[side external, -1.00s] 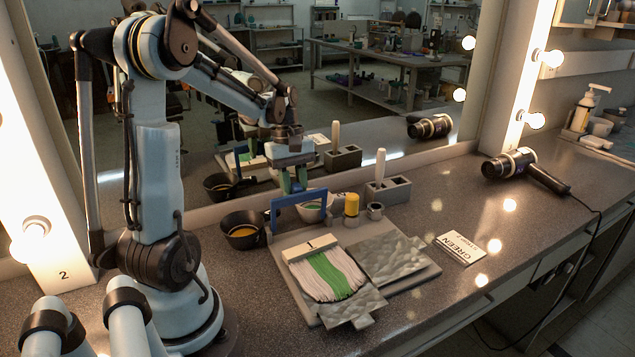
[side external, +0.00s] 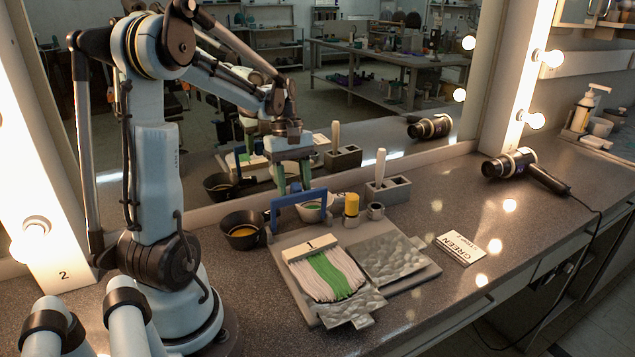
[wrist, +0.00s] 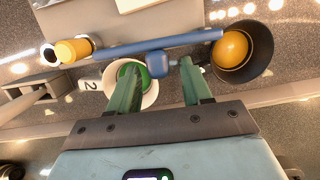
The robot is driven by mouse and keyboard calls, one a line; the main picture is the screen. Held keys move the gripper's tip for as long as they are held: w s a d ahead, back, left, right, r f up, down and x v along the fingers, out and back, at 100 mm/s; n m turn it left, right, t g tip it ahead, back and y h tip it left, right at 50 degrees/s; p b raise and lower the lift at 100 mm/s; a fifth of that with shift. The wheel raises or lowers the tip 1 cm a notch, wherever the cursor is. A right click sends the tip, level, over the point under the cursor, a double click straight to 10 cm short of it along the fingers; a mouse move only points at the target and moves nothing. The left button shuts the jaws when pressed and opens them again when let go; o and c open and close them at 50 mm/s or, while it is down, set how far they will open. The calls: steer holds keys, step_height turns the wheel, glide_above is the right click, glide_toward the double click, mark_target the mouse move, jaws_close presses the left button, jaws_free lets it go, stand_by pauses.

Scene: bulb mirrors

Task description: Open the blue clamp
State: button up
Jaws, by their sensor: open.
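The blue clamp (side external: 299,199) is a bar on two legs, standing upright at the far edge of the grey board (side external: 420,268). In the wrist view its bar (wrist: 200,40) runs across the picture, with a blue block (wrist: 158,63) at its middle. My gripper (side external: 293,188) is above and behind the bar, pointing down. In the wrist view my gripper (wrist: 160,70) is open, its green fingers on either side of the blue block. No grip on the clamp shows. I cannot tell whether a finger touches it.
The board holds a white-and-green hair swatch (side external: 327,276) and crinkled foil (side external: 388,260). A black bowl with orange paste (side external: 243,230) and a white bowl with green paste (wrist: 148,96) are close to my fingers.

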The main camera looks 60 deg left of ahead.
steer(key=v, duration=1)
steer(key=shift+r, duration=0.35)
steer(key=d+f+m+t+y, duration=0.1)
steer(key=d+f+m+t, duration=0.2)
steer(key=d+m, duration=0.5)
steer(key=w+d+f+m+t+y, duration=0.1)
steer(key=d+f+m+t, duration=0.3)
steer(key=d+m, duration=0.5)
steer(key=d, duration=0.6)
steer(key=shift+d+m+y, duration=0.3)
steer(key=shift+d+y, duration=0.1)
